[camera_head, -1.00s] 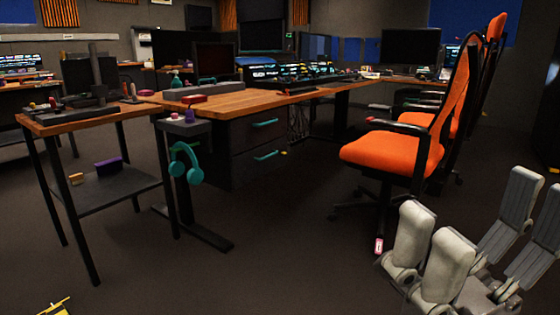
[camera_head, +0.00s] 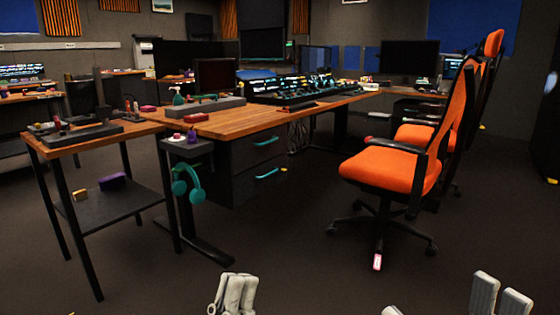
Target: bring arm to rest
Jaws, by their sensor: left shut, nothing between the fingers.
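My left gripper (camera_head: 234,294) shows at the bottom edge, left of the middle. Its pale grey fingers are close together, and I see nothing between them. It is over the dark floor, in front of the desk and clear of it. My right gripper (camera_head: 448,304) is at the bottom right, cut off by the picture edge. Its finger pads stand wide apart with only floor between them. Both arms are out of view. No trackball panel can be made out clearly.
A wooden desk (camera_head: 228,124) with a control console (camera_head: 305,90) stands ahead. A side table (camera_head: 92,143) is at the left, teal headphones (camera_head: 188,186) hang at the desk's end. An orange chair (camera_head: 385,170) stands right. The carpet (camera_head: 300,235) between is clear.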

